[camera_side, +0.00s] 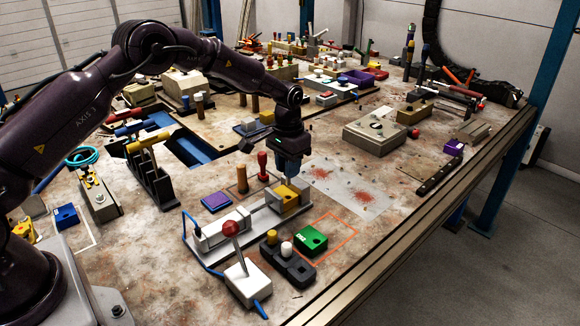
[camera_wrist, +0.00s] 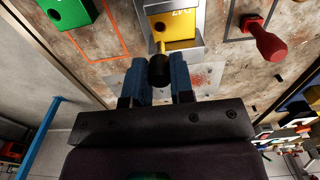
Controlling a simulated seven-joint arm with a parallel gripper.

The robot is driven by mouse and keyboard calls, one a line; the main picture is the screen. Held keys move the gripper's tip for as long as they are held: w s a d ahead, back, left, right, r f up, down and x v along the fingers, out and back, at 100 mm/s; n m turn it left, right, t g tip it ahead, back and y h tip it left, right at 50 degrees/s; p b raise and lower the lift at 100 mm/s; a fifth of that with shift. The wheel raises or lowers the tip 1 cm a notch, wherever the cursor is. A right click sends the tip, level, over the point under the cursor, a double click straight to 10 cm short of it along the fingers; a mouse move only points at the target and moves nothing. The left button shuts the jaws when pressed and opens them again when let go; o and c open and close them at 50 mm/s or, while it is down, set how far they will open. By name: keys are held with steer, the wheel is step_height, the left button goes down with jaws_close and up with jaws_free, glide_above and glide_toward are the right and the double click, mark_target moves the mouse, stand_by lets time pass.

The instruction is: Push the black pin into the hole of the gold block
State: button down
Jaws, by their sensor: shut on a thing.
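The gold block (camera_side: 286,201) sits at the right end of a grey metal fixture on the bench. In the wrist view the gold block (camera_wrist: 181,27) shows a dark round hole in its face. My gripper (camera_side: 291,172) is just above and behind the block in the side view. In the wrist view my gripper's blue fingers (camera_wrist: 160,66) are closed around the black pin (camera_wrist: 159,72), whose rounded dark end shows between them. The pin is close to the block and apart from the visible hole. In the side view I cannot make out the pin.
A green block (camera_side: 312,239) lies in an orange outline in front of the fixture. A red-knobbed lever (camera_side: 231,230) stands at front left. A red handle (camera_side: 262,165) stands upright left of my gripper. A pale, red-stained sheet (camera_side: 345,187) lies flat to the right.

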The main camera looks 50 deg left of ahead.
mark_target(288, 184)
steer(key=shift+f, duration=2.45)
steer(key=shift+f, duration=0.2)
steer(key=c, duration=0.9)
jaws_free()
step_height(288, 184, up, 13)
